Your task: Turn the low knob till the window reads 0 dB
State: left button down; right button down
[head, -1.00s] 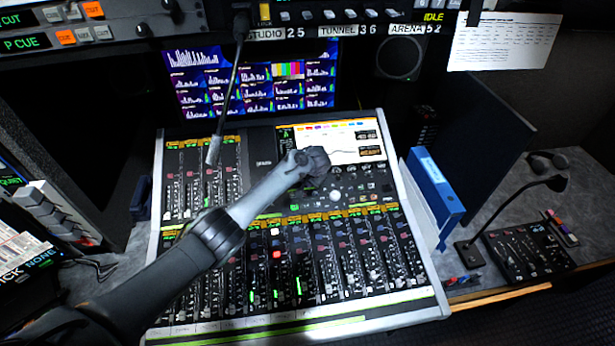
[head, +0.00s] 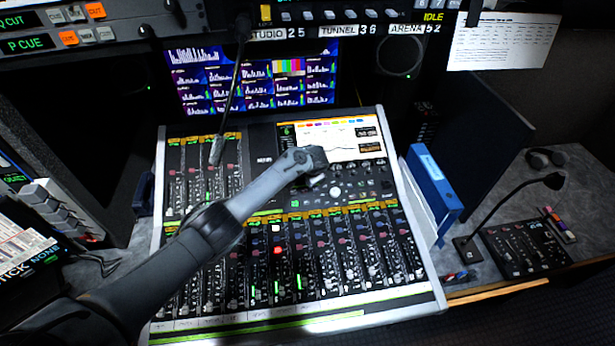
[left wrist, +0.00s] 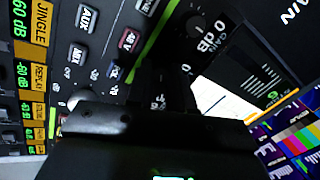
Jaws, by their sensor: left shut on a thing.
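My left gripper (head: 319,158) is over the upper right part of the mixing desk (head: 424,262), just below its bright screen (head: 326,145). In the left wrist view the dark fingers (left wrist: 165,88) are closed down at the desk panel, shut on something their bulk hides. This fits the low knob, but I cannot see the knob itself. Another dark knob (left wrist: 198,24), beside printed "dB" and "0" marks, shows above the fingers in the left wrist view. I cannot make out a window reading for the low knob. My right gripper is not in view.
A gooseneck microphone (head: 217,150) hangs to the left. A blue binder (head: 436,182) stands right of the desk. Fader rows fill the front.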

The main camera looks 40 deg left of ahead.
pick_arm(q)
jog(key=c, duration=1)
grip_release()
jog(key=shift+s+d+r+p, duration=0.15)
jog(key=shift+r+p, duration=0.15)
jog(key=shift+r, duration=0.15)
jog(key=p+v, duration=0.3)
jog(key=v, duration=0.6)
jog(key=shift+r, duration=0.35)
jog(key=shift+s+d+f, duration=0.1)
jog(key=shift+s+d, duration=0.05)
jog(key=shift+d, duration=0.05)
